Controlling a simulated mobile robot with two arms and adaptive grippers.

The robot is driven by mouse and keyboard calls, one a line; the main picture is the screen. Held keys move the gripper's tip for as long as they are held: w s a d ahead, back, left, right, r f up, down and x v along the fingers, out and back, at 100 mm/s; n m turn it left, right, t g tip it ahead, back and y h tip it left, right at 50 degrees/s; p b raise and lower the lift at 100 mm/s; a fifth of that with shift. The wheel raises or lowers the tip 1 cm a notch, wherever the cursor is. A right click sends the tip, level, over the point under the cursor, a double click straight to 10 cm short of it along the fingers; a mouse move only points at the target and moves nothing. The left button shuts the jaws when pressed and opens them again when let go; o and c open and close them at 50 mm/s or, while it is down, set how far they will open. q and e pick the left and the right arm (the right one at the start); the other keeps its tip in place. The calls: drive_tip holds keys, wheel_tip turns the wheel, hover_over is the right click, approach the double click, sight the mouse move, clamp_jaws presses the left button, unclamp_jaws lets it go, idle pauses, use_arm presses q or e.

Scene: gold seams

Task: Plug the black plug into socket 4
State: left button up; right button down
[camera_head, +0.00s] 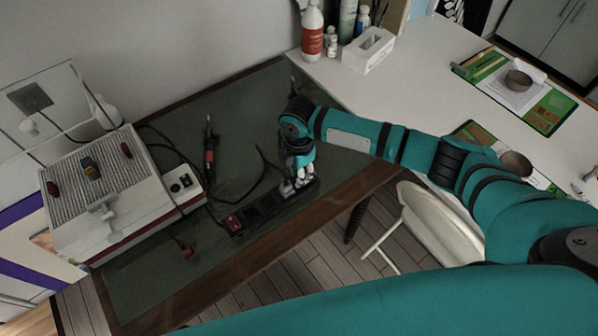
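A black power strip (262,213) lies at a slant on the dark green mat of the bench, with a red part at its lower left end. My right gripper (299,180) comes in from the right and points down at the upper right end of the strip, with its light fingertips at or just above it. A small grey block (286,189) shows beside the fingertips. I cannot make out the black plug; the gripper may hide it. Socket numbers are too small to read. My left gripper is not in view.
A black cable (262,168) curves on the mat left of my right gripper. A red-handled tool (209,152) and a red plug-like piece (187,250) lie nearby. A white-and-red box (113,192) stands at left.

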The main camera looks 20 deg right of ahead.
drive_tip(key=shift+p, duration=0.35)
idle(0.3)
drive_tip(key=shift+f+b, duration=0.3)
drive_tip(key=shift+f, duration=0.25)
idle(0.4)
drive_tip(key=c, duration=1.1)
unclamp_jaws()
drive_tip(key=shift+r, duration=0.1)
wheel_tip(320, 180, up, 12)
drive_tip(key=shift+f, duration=0.1)
